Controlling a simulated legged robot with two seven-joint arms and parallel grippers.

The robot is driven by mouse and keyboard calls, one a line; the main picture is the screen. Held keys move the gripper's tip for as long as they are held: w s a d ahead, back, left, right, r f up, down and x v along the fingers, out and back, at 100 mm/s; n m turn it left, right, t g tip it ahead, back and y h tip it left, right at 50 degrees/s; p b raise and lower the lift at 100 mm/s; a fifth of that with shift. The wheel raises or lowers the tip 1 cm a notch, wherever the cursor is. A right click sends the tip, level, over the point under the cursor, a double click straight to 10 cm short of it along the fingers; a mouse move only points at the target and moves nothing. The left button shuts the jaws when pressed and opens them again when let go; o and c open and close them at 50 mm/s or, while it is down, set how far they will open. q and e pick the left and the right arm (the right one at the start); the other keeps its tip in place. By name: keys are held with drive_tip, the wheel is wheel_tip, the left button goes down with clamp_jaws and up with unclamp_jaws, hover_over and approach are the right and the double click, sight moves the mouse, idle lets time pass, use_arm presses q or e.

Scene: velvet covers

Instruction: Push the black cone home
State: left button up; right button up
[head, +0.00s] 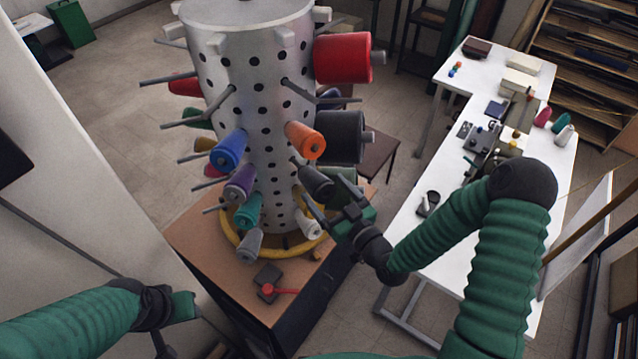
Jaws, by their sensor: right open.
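The small black cone (316,181) sits on a peg on the lower right front of the perforated grey drum (262,100). It points out to the lower right. A larger dark grey cone (338,137) is on a peg above it. My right gripper (325,195) is open at the outer end of the small black cone, with its fingers apart. I cannot tell whether they touch the cone. How far the cone is along its peg is hard to see. My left gripper (177,322) is low at the left, away from the drum, its jaws unclear.
Red (342,58), orange (305,140), blue (229,150), purple (240,182) and teal (247,210) cones and bare pegs surround it. A yellow ring (243,247) circles the drum's base on a brown-topped stand (205,240). A white table (410,240) stands right.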

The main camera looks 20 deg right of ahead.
sight(306, 173)
drive_tip(key=p+x, duration=0.1)
drive_tip(key=x, duration=0.2)
drive_tip(key=shift+w+a, duration=0.1)
drive_tip(key=shift+w, duration=0.15)
drive_tip(key=shift+w+a+f, duration=0.1)
drive_tip(key=shift+w+a, duration=0.05)
drive_tip(key=shift+a, duration=0.35)
drive_tip(key=c, duration=0.4)
drive_tip(key=shift+d, duration=0.35)
drive_tip(key=c, duration=1.1)
drive_tip(key=shift+w+a+f+b, duration=0.1)
drive_tip(key=shift+w+a+b, duration=0.2)
drive_tip(key=shift+w+b, duration=0.1)
drive_tip(key=shift+b+x, duration=0.35)
drive_tip(key=shift+x, duration=0.6)
drive_tip(key=shift+w+a+f+b, duration=0.15)
drive_tip(key=shift+w+b, duration=0.05)
drive_tip(key=shift+w, duration=0.3)
drive_tip(key=shift+w+a+f+b, duration=0.15)
drive_tip(key=shift+w+b, duration=0.05)
drive_tip(key=shift+w, duration=0.3)
use_arm(q)
drive_tip(key=shift+a+f, duration=0.25)
drive_tip(key=shift+f, duration=0.15)
